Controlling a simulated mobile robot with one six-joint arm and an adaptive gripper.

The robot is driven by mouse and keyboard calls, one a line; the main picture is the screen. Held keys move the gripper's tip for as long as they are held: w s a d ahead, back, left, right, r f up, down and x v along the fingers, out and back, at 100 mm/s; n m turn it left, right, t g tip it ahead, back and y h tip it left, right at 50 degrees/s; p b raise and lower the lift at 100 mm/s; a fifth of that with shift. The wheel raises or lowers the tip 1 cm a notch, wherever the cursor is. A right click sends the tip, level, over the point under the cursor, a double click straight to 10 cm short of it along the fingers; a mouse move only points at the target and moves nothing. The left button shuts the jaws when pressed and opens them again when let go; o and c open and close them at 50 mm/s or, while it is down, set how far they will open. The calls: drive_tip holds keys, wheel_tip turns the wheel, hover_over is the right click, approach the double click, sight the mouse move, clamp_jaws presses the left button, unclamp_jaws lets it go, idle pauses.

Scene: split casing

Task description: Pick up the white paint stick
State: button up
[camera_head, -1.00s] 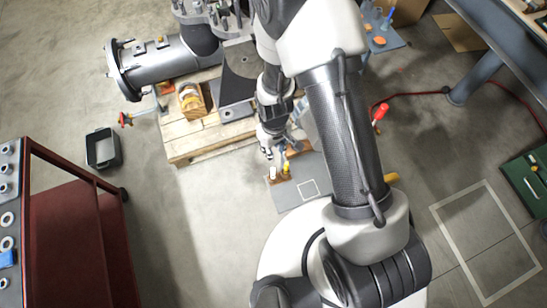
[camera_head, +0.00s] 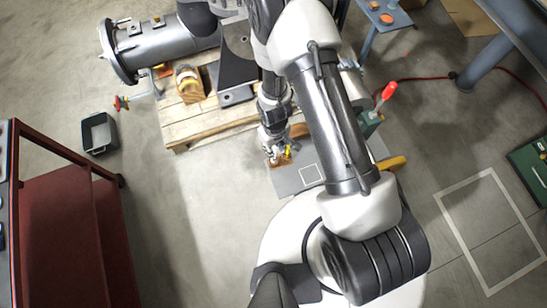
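A small brown wooden holder (camera_head: 285,163) sits on a grey mat (camera_head: 289,184) on the floor near the picture's middle. A yellow stick (camera_head: 288,151) stands upright in it, close to the right of my gripper. My gripper (camera_head: 273,157) points down at the left end of the holder, where a small pale patch shows at the fingertips. This may be the white paint stick, but the fingers largely cover it. I cannot tell whether the fingers touch it or have closed on it.
A wooden pallet (camera_head: 190,133) with a grey flanged casing (camera_head: 160,50) lies behind and to the left. A dark bin (camera_head: 99,134) and a red cart (camera_head: 70,240) stand at left. A red-handled tool (camera_head: 388,91) is right of my arm. White outlines mark the mat and the right floor.

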wheel_tip(320, 180, down, 5)
drive_tip(key=b, duration=0.4)
drive_tip(key=shift+a+r, duration=0.1)
drive_tip(key=shift+r, duration=0.1)
drive_tip(key=shift+r, duration=0.1)
drive_tip(key=shift+c, duration=0.5)
clamp_jaws()
